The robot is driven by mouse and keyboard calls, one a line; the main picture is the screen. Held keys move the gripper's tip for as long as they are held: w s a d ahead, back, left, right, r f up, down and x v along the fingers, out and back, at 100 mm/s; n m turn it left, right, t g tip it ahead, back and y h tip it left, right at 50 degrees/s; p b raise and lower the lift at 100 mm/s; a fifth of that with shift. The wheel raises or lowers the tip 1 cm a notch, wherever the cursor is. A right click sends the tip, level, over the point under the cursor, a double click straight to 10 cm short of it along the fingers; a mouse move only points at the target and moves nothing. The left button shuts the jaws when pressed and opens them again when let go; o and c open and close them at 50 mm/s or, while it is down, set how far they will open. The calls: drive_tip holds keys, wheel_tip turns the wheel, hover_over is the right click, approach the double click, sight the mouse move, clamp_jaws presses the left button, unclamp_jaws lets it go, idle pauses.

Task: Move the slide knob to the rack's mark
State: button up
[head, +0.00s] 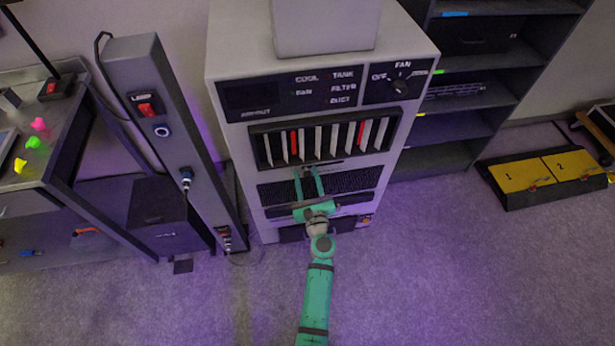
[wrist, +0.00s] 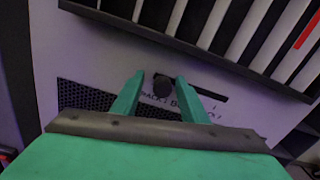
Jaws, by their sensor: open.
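The slide knob (wrist: 162,87) is a small dark knob at the left part of a dark horizontal slot (wrist: 210,93) in the grey cabinet front, in the wrist view. Printed lettering, in which "RACK" (wrist: 152,97) can be read, sits just below the slot; my fingers partly cover it. My gripper (wrist: 160,79) is open, with one green finger on each side of the knob. A gap shows on the left; contact on the right cannot be told. In the head view my gripper (head: 307,170) is at the cabinet front, just below the card row; the knob is too small to make out.
The row of upright white and red cards (head: 325,138) is just above the slot, and a dark mesh grille (head: 350,181) is below. A fan dial (head: 400,86) is higher on the cabinet. A grey lamp post (head: 165,115) stands at the left. Carpet is clear at the front right.

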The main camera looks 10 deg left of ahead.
drive_tip(key=v, duration=1.1)
drive_tip(key=shift+w, duration=0.1)
